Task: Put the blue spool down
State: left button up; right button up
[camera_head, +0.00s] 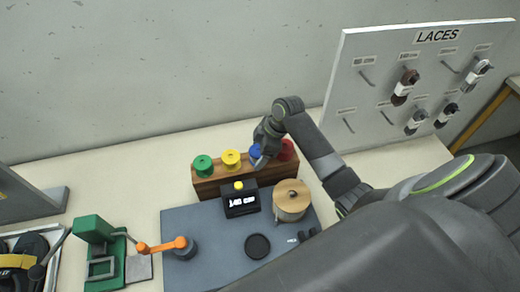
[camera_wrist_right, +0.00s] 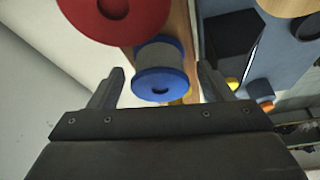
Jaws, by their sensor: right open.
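The blue spool (camera_head: 254,151) sits on the wooden rack (camera_head: 232,183), between the yellow spool (camera_head: 231,158) and the red spool (camera_head: 286,149). My right gripper (camera_head: 262,158) is at the blue spool and partly covers it in the head view. In the right wrist view, the blue spool (camera_wrist_right: 160,84) shows between the two spread fingers of my right gripper (camera_wrist_right: 160,70), with gaps on both sides. The gripper is open. My left gripper is not in view.
A green spool (camera_head: 203,165) is at the rack's left end. In front are a small black display box (camera_head: 240,200), a round wooden-topped canister (camera_head: 291,200) and a black disc (camera_head: 257,246) on a grey mat (camera_head: 210,258). A LACES board (camera_head: 420,80) stands at the right.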

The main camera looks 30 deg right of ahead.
jog(key=shift+r, duration=0.25)
jog(key=shift+d+r, duration=0.2)
jog(key=b+v, duration=0.3)
jog(key=v, duration=0.8)
jog(key=shift+r, duration=0.2)
jog(key=shift+s, duration=0.1)
